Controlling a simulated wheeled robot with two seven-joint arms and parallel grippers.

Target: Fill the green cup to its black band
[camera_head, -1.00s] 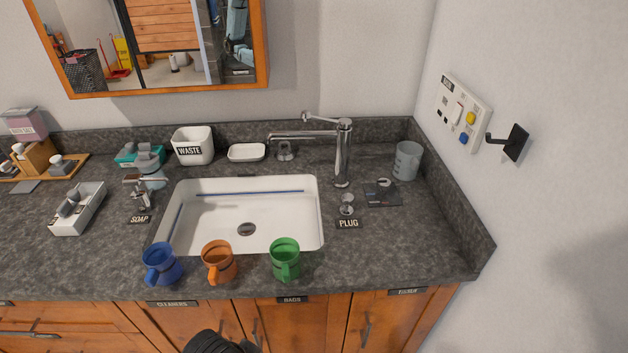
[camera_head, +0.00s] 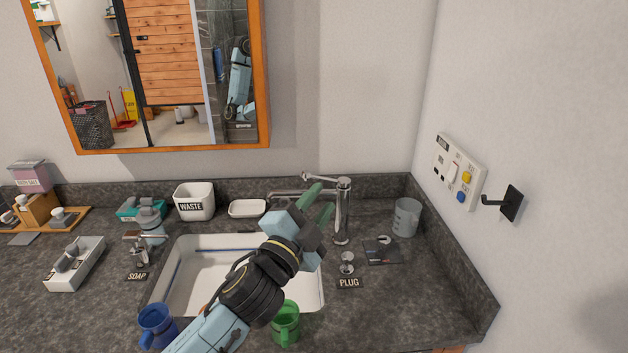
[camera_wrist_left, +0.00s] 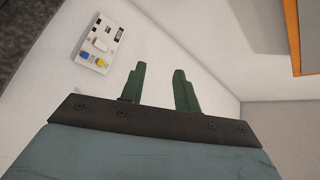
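The green cup (camera_head: 285,327) stands on the counter at the front edge of the sink, partly covered by my left arm. Its black band cannot be made out, nor can its contents. The chrome faucet (camera_head: 342,215) stands behind the sink's right corner, its spout pointing left. My left gripper (camera_head: 322,198) reaches over the sink, its green fingers close in front of the faucet in the head view; contact cannot be told. In the left wrist view its two fingers (camera_wrist_left: 158,72) are apart with nothing between them. My right gripper is out of view.
The white sink (camera_head: 185,285) is partly covered by my arm. A blue cup (camera_head: 157,326) stands left of the green cup; the orange cup is almost hidden. A clear measuring cup (camera_head: 406,218) and the plug knob (camera_head: 347,262) are on the right. The wall panel (camera_head: 459,172) has buttons.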

